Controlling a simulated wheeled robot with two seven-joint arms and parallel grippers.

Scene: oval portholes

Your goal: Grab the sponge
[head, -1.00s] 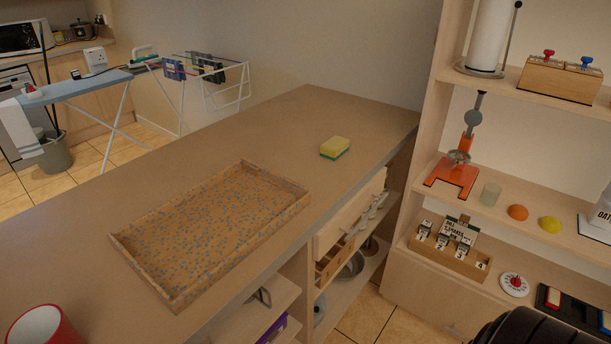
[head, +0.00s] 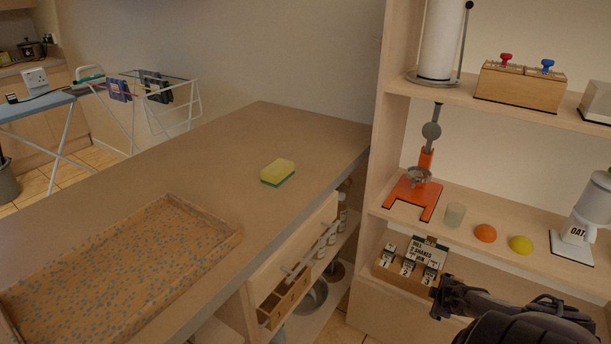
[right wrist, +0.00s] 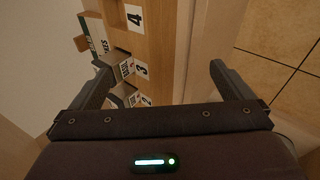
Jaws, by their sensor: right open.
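The sponge (head: 278,172), yellow on top and green below, lies on the brown countertop (head: 225,150) near its right edge, beyond the tray. My right gripper (head: 440,300) is at the lower right of the head view, in front of the shelf unit and well away from the sponge. In the right wrist view my right gripper (right wrist: 165,80) is open, its fingers wide apart, facing a wooden block with number cards (right wrist: 145,45). The sponge is not in the right wrist view. My left gripper is not in view.
A patterned tray (head: 215,222) lies on the counter left of the sponge. An open drawer (head: 290,290) juts from the counter's side. The counter around the sponge is clear.

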